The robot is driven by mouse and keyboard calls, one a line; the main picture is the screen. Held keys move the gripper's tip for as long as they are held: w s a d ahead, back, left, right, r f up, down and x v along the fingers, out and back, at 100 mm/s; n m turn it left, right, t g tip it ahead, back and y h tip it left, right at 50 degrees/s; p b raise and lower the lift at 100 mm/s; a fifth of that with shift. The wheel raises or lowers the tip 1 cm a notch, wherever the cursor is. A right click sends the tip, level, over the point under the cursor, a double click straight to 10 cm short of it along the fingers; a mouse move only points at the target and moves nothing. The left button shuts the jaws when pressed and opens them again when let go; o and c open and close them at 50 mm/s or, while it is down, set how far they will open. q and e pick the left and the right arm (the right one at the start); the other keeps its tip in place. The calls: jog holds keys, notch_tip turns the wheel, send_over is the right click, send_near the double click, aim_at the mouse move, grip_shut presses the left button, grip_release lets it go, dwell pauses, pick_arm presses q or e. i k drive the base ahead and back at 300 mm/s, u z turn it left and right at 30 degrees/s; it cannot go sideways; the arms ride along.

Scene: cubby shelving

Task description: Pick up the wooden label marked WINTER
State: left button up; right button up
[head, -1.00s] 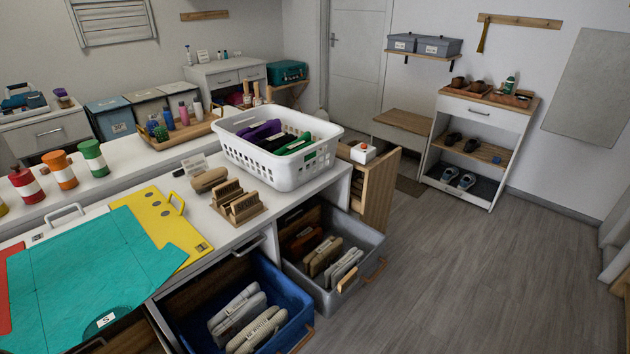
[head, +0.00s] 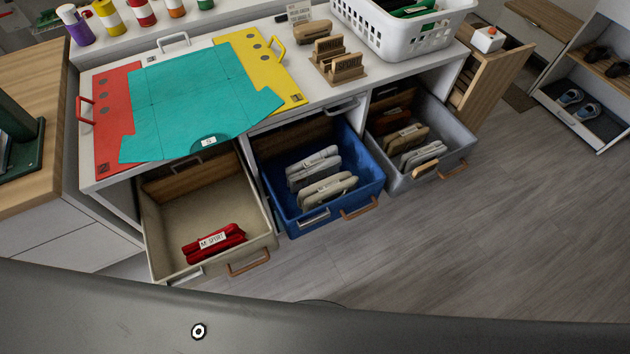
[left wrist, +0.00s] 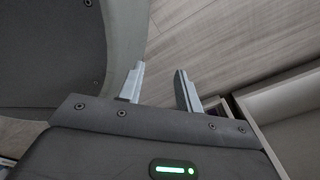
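A wooden stand (head: 338,78) on the white counter holds two upright wooden labels, a rear one (head: 328,46) and a front one (head: 346,65). Both carry dark lettering too small to read, so I cannot tell which one is marked WINTER. My left gripper (left wrist: 160,69) shows only in the left wrist view. Its two fingers are apart with nothing between them, with floor behind. It is away from the labels, which do not show in that view. My right gripper is in neither current view.
Three open drawers jut from the counter: beige (head: 157,243) with a red item, blue (head: 275,190) and grey (head: 456,137) with folded items. A white basket (head: 425,40) stands right of the stand.

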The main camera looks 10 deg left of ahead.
aim_at(332, 42)
jog(key=u, duration=3)
jog(key=k, duration=1.1)
jog(key=z, duration=2.45)
